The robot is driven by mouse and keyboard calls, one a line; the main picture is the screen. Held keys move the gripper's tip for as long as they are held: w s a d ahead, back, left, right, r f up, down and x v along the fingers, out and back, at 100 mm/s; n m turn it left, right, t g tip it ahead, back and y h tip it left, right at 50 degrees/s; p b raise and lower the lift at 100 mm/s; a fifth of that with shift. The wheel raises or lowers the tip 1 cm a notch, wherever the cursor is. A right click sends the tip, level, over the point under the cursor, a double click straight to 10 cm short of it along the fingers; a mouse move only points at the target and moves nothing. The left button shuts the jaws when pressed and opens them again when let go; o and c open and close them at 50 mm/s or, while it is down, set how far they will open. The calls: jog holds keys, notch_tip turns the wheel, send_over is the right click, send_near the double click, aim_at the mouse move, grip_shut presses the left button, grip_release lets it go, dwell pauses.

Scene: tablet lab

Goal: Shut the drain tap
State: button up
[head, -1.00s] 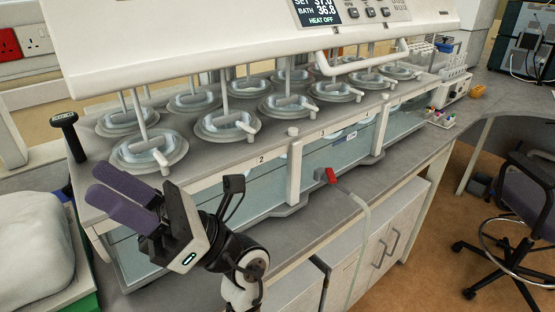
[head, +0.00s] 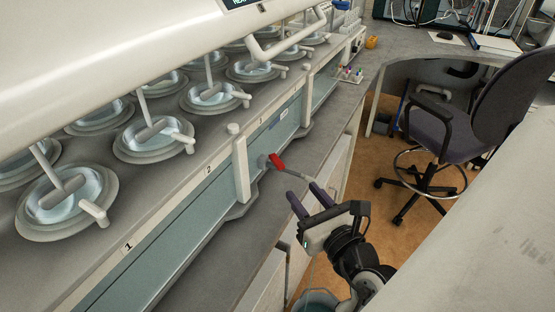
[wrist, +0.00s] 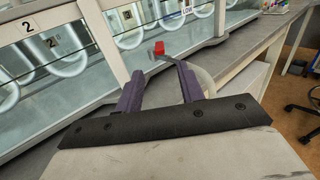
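The drain tap's red handle (head: 277,164) sits low on the front of the long glass water bath (head: 187,226). A pale outlet hose (head: 300,178) leads from it to the right, passing by my fingers. My gripper (head: 305,198) is open and empty, with two purple fingers pointing towards the tap from its lower right. In the wrist view, the red handle (wrist: 159,48) shows beyond and between the fingertips of my gripper (wrist: 160,82). There is a gap between fingers and handle. I cannot tell the handle's exact angle.
Several lidded vessels (head: 153,135) stand in the bath under a white overhanging head (head: 100,45). A white post (head: 241,168) stands left of the tap. A bucket (head: 316,299) is on the floor below. An office chair (head: 470,115) stands at right; a pale surface (head: 475,240) fills the lower right.

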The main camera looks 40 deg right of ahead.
aim_at(279, 163)
jog(key=p+x, duration=0.2)
jog(key=x, duration=0.9)
jog(key=shift+w, duration=0.3)
jog(key=shift+c, duration=0.2)
grip_shut()
